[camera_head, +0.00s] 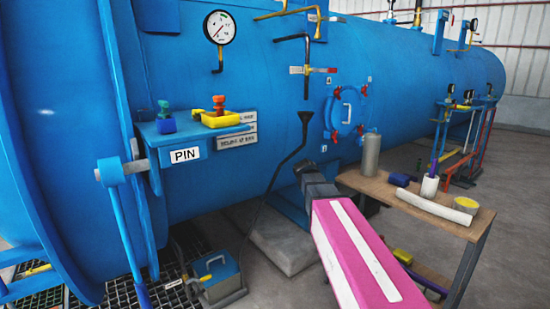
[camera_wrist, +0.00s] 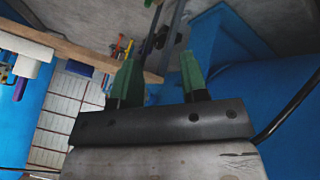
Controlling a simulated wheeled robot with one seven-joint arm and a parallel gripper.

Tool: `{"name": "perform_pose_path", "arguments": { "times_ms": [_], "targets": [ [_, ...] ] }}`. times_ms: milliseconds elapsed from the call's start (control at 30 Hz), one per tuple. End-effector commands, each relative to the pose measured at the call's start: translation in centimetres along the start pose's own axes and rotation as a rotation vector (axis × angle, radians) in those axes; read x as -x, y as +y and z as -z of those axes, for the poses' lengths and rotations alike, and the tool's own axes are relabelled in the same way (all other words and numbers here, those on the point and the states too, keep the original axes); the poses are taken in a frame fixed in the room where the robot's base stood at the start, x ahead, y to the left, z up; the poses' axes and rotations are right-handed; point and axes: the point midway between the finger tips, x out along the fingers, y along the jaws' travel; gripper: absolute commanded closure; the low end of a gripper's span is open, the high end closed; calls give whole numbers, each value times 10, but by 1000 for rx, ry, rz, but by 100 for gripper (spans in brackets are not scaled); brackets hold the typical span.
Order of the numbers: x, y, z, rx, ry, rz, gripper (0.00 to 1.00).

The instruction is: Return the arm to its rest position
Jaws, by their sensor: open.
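My arm, with its pink and white link, reaches up from the bottom of the head view. Its dark end (camera_head: 306,168) is in front of the blue autoclave (camera_head: 260,90), left of the wooden table; the fingers are not clear there. In the wrist view, my gripper (camera_wrist: 157,75) shows two green-tipped fingers spread apart with nothing between them. The autoclave's blue surface (camera_wrist: 235,95) lies to the right of the fingers in that view.
A wooden table (camera_head: 400,198) stands right of my arm, holding a grey cylinder (camera_head: 371,155), a white cup (camera_head: 429,186) and a white roll (camera_head: 424,204). A black funnel-topped pipe (camera_head: 287,160) is close left of my arm's end. A toolbox (camera_head: 216,279) sits on the floor grating.

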Motion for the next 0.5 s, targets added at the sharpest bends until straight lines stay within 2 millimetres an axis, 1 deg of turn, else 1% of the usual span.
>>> {"name": "perform_pose_path", "arguments": {
  "times_ms": [33,67,100,167,200,267,300,367,400,500],
  "targets": [
    [-14,0,-30,22,-43,26,60],
    [-21,-1,-43,34,-66,45,60],
    [-30,-3,-61,52,-96,69,60],
    [-42,-6,-88,75,-141,108,60],
    [-50,-7,-106,90,-169,134,60],
    [-60,-9,-133,110,-211,174,60],
    [-65,-10,-151,123,-238,201,60],
    [-72,-13,-178,141,-277,243,60],
    [-76,-14,-195,152,-302,271,60],
    [-83,-16,-231,171,-353,334,60]
  ]
}}
